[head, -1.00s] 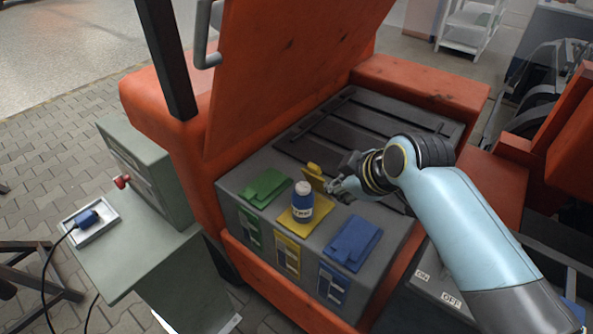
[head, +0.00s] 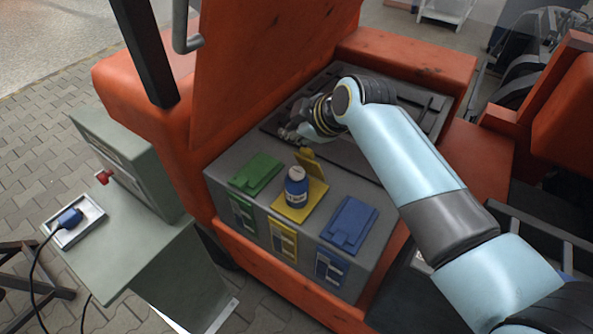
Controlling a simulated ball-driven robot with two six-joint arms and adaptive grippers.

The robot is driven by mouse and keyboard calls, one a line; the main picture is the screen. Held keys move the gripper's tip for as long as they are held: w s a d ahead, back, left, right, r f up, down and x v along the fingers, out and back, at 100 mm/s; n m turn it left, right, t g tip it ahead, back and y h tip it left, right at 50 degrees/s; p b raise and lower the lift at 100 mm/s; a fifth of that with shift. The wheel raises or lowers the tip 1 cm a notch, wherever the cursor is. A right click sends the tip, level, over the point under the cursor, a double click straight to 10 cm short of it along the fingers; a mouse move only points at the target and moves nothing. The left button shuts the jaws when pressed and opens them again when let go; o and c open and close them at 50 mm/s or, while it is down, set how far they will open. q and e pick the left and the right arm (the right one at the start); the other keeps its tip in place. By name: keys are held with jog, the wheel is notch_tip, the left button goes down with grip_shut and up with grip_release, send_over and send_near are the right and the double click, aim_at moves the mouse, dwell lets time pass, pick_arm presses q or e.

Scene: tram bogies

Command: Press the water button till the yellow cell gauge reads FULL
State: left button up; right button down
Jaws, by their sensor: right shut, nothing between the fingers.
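A blue bottle with a white top (head: 296,187) stands upright on the yellow cell (head: 290,213), whose yellow cap is flipped up behind it. The yellow gauge (head: 283,240) is on the front face below; its reading is too small to tell. The green cell cap (head: 256,173) and the blue cell cap (head: 349,223) are down, with a green gauge (head: 242,214) and a blue gauge (head: 329,268) below them. My right gripper (head: 288,135) is shut and empty over the dark battery top, behind the bottle and apart from it. I cannot make out a water button. My left gripper is not in view.
The raised orange lid (head: 265,70) stands behind the battery on the left. Orange walls surround the battery.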

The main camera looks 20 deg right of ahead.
jog(key=b, duration=0.7)
send_over(294, 172)
notch_tip(294, 172, down, 7)
jog(key=shift+s+r, duration=0.1)
jog(key=shift+r, duration=0.05)
jog(key=shift+f, duration=0.8)
jog(key=shift+f+b, duration=0.3)
jog(key=shift+f, duration=0.1)
jog(key=shift+f+b, duration=0.55)
jog(key=shift+f, duration=0.35)
dwell(0.9)
jog(key=shift+r, duration=0.1)
jog(key=shift+r+p, duration=1.25)
jog(key=shift+p, duration=0.1)
